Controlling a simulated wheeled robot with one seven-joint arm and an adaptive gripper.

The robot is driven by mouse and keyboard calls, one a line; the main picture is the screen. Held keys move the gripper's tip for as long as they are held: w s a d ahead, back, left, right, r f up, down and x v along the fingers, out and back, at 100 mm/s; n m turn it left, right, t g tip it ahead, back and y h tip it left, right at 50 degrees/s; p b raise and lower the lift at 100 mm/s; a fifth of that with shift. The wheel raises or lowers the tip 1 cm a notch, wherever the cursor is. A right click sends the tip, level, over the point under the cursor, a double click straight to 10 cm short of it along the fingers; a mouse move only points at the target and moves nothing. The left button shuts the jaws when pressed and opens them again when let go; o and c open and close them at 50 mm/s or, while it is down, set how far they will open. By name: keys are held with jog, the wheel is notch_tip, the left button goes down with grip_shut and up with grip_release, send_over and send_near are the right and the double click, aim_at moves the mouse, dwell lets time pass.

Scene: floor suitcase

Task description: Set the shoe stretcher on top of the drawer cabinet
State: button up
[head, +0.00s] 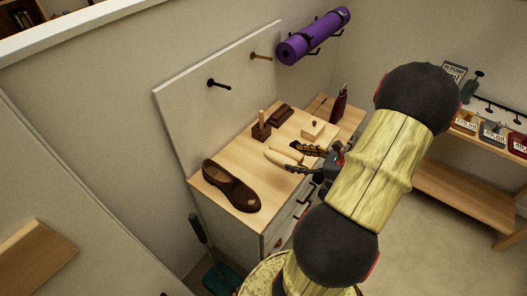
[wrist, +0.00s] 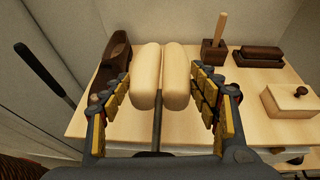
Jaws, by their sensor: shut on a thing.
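The shoe stretcher (head: 283,157) is a pale two-lobed wooden form with a dark rod, seen large in the wrist view (wrist: 148,72). My gripper (head: 308,157) is shut on it, with one padded finger on each side in the wrist view (wrist: 160,92). It is over the top of the drawer cabinet (head: 226,174), near the front edge. I cannot tell whether the stretcher touches the top or hangs slightly above it. The cabinet has a light wooden top and white front with dark handles. My arm hides part of its front and right side.
On the cabinet top are a brown shoe (head: 231,187), a dark block with an upright wooden handle (head: 261,130), a dark brush (head: 280,115) and a pale box with a knob (head: 313,129). A dark red bottle (head: 339,103) stands behind right. A pegboard panel (head: 190,110) rises behind.

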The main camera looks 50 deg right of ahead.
aim_at(278, 154)
jog(key=b+x, duration=0.1)
jog(key=x, duration=0.2)
jog(key=d+x, duration=0.1)
jog(key=x, duration=0.2)
jog(key=b+x, duration=0.1)
jog(key=x, duration=0.2)
jog(key=shift+w+d+f+b, duration=0.1)
jog(key=shift+w+f+b, duration=0.15)
jog(key=shift+b, duration=0.05)
jog(key=w+f+b, duration=0.1)
jog(key=w+f, duration=0.3)
jog(key=f, duration=0.1)
jog(key=shift+d+b, duration=0.15)
jog(key=shift+b, duration=0.2)
jog(key=shift+w+f+b, duration=0.15)
jog(key=shift+f+b, duration=0.3)
jog(key=shift+f, duration=0.45)
jog(key=shift+w+f+b, duration=0.1)
jog(key=shift+f+b, duration=0.35)
jog(key=shift+f, duration=0.4)
jog(key=shift+f, duration=0.15)
jog(key=o, duration=1.6)
jog(key=shift+o, duration=0.3)
